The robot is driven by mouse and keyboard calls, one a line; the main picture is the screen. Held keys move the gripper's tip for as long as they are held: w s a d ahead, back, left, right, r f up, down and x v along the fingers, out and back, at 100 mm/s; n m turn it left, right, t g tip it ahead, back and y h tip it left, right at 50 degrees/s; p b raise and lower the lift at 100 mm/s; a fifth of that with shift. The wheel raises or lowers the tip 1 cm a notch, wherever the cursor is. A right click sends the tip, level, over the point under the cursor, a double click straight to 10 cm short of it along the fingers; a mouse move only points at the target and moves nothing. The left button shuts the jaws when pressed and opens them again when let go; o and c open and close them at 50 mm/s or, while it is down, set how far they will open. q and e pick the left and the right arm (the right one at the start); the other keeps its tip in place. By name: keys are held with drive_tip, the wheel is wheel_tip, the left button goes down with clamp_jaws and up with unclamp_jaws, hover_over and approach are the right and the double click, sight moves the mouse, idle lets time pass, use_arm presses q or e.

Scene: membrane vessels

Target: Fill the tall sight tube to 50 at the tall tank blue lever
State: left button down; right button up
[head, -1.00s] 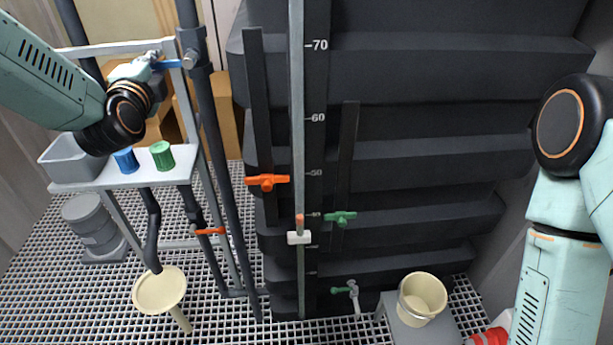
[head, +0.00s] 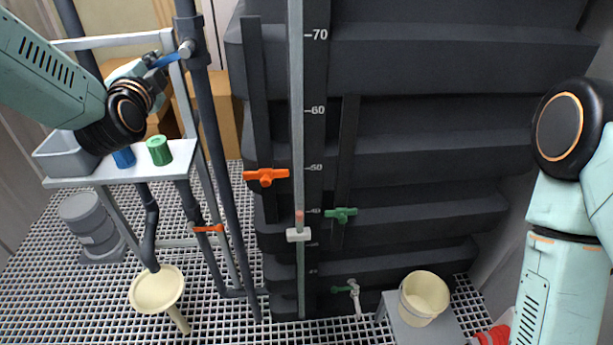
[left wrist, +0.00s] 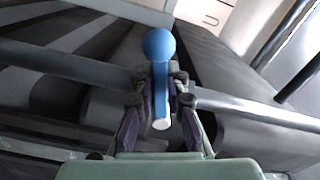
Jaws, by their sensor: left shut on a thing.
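The blue lever (head: 166,60) sits on a dark upright pipe at upper left in the head view. My left gripper (head: 152,66) is shut on its outer end. In the left wrist view the blue lever (left wrist: 160,80) runs between the two fingers of the gripper (left wrist: 161,105), its round blue end beyond them and a pale tip nearer. The tall sight tube (head: 297,130) stands in front of the dark tank (head: 440,120). A red-orange float mark (head: 299,217) in it is just below the 40 mark. A white slider (head: 298,235) sits lower. My right gripper is out of view.
An orange lever (head: 266,177) and green lever (head: 341,215) are on the tank front. A shelf (head: 120,178) holds a grey bin (head: 68,157), blue cup (head: 123,157) and green cup (head: 159,151). A funnel (head: 157,289) and bucket (head: 424,297) stand low.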

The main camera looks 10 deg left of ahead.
use_arm(q)
drive_tip(key=d+f+n+b, duration=0.1)
drive_tip(key=n+b, duration=0.1)
drive_tip(key=n, duration=0.1)
drive_tip(key=d+f+n+b, duration=0.1)
drive_tip(key=d+n+b, duration=0.1)
drive_tip(key=n+b, duration=0.1)
drive_tip(key=w+d+f+n+b, duration=0.1)
drive_tip(key=f+n+b, duration=0.1)
drive_tip(key=n, duration=0.3)
drive_tip(key=shift+w+d+f+b, duration=0.1)
drive_tip(key=shift+d+b, duration=0.2)
drive_tip(key=shift+b, duration=0.15)
drive_tip(key=shift+n, duration=0.3)
idle(4.7)
